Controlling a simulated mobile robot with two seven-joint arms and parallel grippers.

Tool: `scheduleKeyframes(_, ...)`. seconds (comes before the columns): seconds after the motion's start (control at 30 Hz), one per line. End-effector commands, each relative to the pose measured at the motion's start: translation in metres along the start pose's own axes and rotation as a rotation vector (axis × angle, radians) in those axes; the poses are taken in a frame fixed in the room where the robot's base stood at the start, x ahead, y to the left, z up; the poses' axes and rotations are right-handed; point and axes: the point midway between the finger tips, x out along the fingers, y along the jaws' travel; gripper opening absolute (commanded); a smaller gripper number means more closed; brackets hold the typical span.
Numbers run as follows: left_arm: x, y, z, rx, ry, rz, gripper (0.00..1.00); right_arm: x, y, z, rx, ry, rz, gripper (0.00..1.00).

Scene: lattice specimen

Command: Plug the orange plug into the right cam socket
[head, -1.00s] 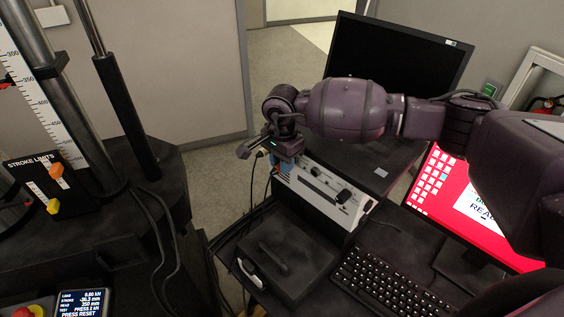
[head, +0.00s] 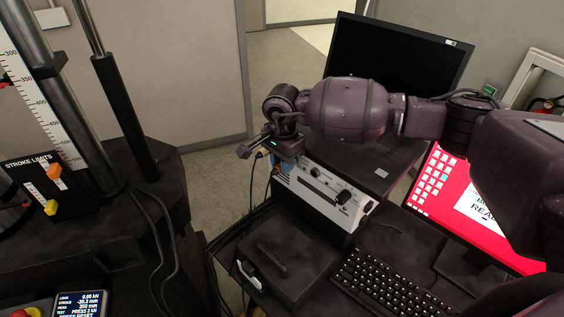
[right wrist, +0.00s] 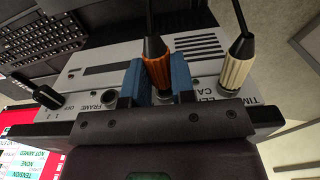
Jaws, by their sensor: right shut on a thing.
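The orange plug (right wrist: 157,62) is between the blue fingers of my right gripper (right wrist: 160,82) in the right wrist view. The gripper is shut on it, with its black cable running up. The plug's lower end is at a metal ring on the grey box's panel; the gripper partly hides it, so I cannot tell how deep it sits. The panel labels are partly covered, and I cannot read "right cam". In the head view my right gripper (head: 282,165) is over the left end of the grey box (head: 325,192), and the orange plug is hidden. My left gripper is not in view.
A cream plug (right wrist: 238,65) stands in a socket close beside. A black case (head: 288,262), keyboard (head: 385,285) and dark monitor (head: 395,65) surround the box.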

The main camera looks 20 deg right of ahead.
Motion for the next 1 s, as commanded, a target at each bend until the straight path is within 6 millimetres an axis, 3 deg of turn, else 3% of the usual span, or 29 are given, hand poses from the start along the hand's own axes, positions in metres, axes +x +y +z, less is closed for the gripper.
scheduleKeyframes(1.0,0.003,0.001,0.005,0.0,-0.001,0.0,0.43,0.0,0.0,-0.011,0.001,0.0,0.0,0.03)
